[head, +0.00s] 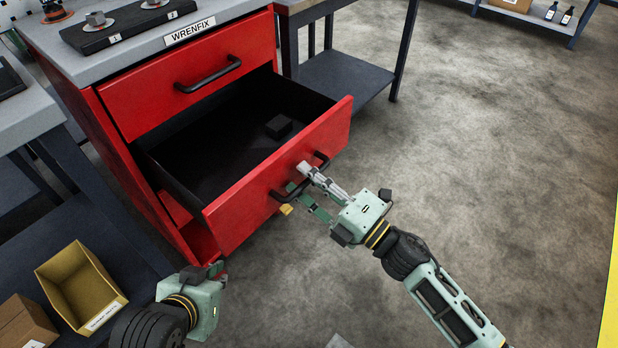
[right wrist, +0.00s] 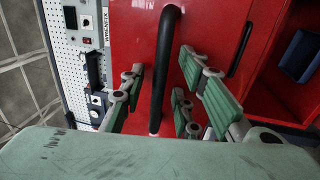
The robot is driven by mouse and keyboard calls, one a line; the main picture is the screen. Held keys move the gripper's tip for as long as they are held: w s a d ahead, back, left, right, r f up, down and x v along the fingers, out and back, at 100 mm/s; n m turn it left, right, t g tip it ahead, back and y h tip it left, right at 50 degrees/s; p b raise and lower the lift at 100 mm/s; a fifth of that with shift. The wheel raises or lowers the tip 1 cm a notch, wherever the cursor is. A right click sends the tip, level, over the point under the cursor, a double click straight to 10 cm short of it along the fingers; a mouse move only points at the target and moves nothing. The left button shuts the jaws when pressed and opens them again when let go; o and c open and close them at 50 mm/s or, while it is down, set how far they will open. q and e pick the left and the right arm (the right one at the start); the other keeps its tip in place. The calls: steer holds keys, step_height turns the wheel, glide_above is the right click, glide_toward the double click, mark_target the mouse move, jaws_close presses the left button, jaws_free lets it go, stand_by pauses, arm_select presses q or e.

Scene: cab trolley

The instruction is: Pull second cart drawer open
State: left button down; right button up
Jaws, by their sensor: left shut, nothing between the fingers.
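The red cart's second drawer (head: 240,207) stands pulled well out, with its dark inside showing and a small black block (head: 279,126) in it. Its black bar handle (head: 322,159) is on the drawer front and partly hidden by my right gripper. My right gripper (head: 299,190) is at this handle with its fingers apart, one on each side of the bar. The right wrist view shows the handle (right wrist: 166,65) between the spread fingers. My left gripper (head: 216,270) is shut and empty, low at the left, apart from the cart.
The top drawer (head: 140,95) is shut. A dark tray (head: 128,27) and small parts lie on the cart top. A yellow bin (head: 82,285) and a cardboard box (head: 24,325) are at lower left. A bench (head: 345,75) stands behind. The floor at right is clear.

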steer(key=v, duration=1.2)
steer(key=shift+w+d, duration=0.1)
